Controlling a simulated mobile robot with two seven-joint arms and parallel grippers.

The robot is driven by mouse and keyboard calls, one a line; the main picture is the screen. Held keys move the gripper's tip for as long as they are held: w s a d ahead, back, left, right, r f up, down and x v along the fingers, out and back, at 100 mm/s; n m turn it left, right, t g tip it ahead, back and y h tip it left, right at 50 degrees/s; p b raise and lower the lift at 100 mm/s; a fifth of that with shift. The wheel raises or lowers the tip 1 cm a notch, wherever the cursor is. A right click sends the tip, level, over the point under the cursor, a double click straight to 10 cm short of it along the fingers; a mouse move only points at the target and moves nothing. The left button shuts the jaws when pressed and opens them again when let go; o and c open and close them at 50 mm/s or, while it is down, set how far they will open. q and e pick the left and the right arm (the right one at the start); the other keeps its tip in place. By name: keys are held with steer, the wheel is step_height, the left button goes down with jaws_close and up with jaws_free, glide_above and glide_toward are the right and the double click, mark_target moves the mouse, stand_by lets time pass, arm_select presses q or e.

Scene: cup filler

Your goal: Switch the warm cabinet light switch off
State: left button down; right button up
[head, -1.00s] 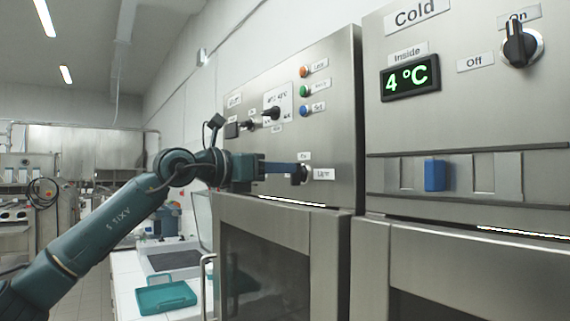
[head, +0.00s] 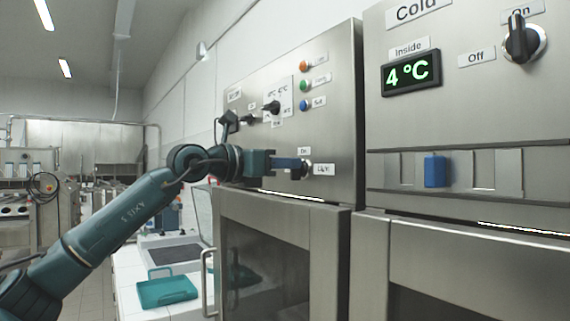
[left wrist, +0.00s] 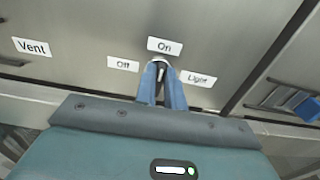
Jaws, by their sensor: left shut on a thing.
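The warm cabinet's light switch is a small round knob (left wrist: 160,66) with a dark grip, below an "On" label (left wrist: 165,46), with "Off" (left wrist: 123,64) to its left and "Light" (left wrist: 197,79) to its right in the left wrist view. My left gripper (left wrist: 161,84) has its blue fingers closed on either side of the knob's grip. The grip looks roughly upright toward "On", partly hidden between the fingers. In the head view, my left gripper (head: 298,164) reaches the knob from the left, beside the "Light" label (head: 324,169). My right gripper is not in view.
Other knobs (head: 271,107) and orange, green and blue buttons (head: 304,85) sit higher on the same panel. The cold cabinet (head: 458,120) stands to the right. The warm cabinet's glass door (head: 265,255) is below. A teal tray (head: 167,291) lies on the counter.

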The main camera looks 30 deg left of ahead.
arm_select(q)
steer(key=shift+n, duration=0.3)
steer(key=shift+w+a+f+n, duration=0.1)
steer(key=shift+a+f+n, duration=0.1)
steer(key=shift+n, duration=2.65)
steer(key=shift+w+a+f+n, duration=0.1)
steer(key=shift+a+f+n, duration=0.05)
steer(key=shift+n, duration=2.75)
steer(key=shift+a+f+n, duration=0.2)
steer(key=shift+n, duration=2.65)
steer(key=c, duration=1.5)
jaws_free()
